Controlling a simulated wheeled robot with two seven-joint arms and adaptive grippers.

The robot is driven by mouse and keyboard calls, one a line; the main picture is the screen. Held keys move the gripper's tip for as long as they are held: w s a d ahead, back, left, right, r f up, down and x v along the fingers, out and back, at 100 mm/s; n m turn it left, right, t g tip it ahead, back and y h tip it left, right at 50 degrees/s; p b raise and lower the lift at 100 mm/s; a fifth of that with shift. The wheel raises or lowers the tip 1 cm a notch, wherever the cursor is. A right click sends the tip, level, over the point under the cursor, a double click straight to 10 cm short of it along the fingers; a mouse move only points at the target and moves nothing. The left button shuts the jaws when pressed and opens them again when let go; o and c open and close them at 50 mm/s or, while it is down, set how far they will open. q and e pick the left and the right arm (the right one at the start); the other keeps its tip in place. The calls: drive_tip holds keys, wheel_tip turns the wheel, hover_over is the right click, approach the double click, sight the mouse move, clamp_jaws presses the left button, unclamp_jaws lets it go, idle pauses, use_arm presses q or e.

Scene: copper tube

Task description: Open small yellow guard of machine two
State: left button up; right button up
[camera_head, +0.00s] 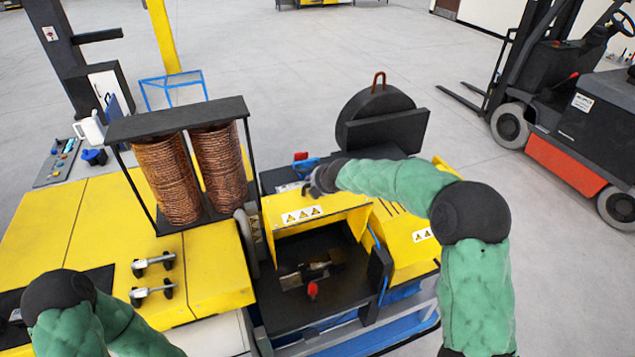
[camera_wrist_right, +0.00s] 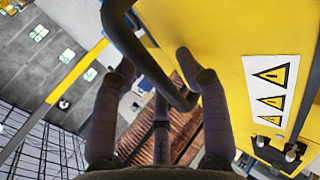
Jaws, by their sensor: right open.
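The small yellow guard (camera_head: 318,212) is a yellow panel with a row of warning triangles, over the dark work opening of the machine at the centre. The opening and parts inside show below it. In the right wrist view the guard (camera_wrist_right: 225,35) fills the upper right, with its warning label. A black bent handle (camera_wrist_right: 145,60) crosses between the fingers of my right gripper (camera_wrist_right: 155,68), which is open; contact cannot be told. In the head view my right gripper (camera_head: 310,187) is small and partly hidden at the guard's upper edge. My left gripper is not clearly visible beyond its arm at lower left.
Two copper coils (camera_head: 168,180) stand in a black frame left of the opening. A yellow machine top with two clamps (camera_head: 153,264) lies at left. A black round-backed part (camera_head: 375,105) stands behind. A forklift (camera_head: 575,115) is at right; grey floor between is clear.

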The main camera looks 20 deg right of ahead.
drive_tip(key=shift+s, duration=0.1)
drive_tip(key=shift+s+r, duration=0.15)
drive_tip(key=shift+r, duration=0.15)
drive_tip(key=v, duration=1.1)
drive_tip(key=shift+s, duration=0.1)
